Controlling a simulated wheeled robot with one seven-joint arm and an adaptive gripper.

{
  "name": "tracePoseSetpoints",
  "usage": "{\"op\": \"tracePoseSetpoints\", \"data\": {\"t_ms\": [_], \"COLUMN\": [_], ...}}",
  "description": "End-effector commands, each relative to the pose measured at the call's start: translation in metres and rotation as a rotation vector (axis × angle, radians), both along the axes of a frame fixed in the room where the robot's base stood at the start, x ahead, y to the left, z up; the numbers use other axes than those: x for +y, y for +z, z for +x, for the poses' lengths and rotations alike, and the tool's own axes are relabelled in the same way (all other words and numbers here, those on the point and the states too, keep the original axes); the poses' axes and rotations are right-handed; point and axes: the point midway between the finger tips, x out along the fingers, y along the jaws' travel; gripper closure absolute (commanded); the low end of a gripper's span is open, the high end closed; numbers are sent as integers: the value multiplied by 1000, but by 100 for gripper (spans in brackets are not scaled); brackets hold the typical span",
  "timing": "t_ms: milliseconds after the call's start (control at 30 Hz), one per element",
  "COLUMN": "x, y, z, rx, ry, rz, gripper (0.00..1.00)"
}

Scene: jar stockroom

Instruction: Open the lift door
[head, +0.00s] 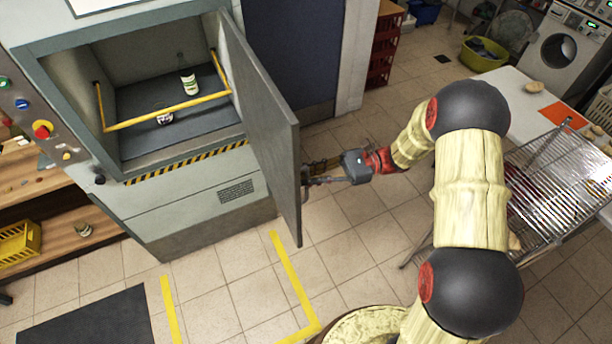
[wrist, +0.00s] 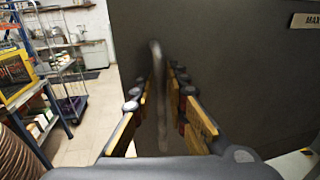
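The lift door (head: 262,130) is a grey panel hinged on the right side of the lift cabinet (head: 190,190). It stands swung wide open, and the lift's inside shows. My gripper (head: 312,178) is at the outer face of the door, near its free edge. In the wrist view the door (wrist: 225,60) fills the right side. A vertical bar handle (wrist: 158,100) stands between the two fingers of my gripper (wrist: 160,88). The fingers look apart, with gaps beside the bar. The head view hides the handle behind my gripper and the door.
A yellow bar (head: 170,110) crosses the lift opening, with a jar (head: 188,82) and a dark-labelled jar (head: 165,118) inside. A control panel (head: 35,120) is at left. Yellow floor lines (head: 292,275) lie before the lift. A wire rack (head: 555,190) stands right.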

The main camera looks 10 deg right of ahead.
Motion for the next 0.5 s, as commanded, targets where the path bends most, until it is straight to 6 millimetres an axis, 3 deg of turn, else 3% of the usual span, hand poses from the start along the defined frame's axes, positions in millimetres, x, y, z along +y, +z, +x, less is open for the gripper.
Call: {"op": "tracePoseSetpoints", "data": {"t_ms": [500], "x": [-91], "y": [-1], "z": [12], "rx": [1], "ry": [-3], "rz": [1], "gripper": [85]}}
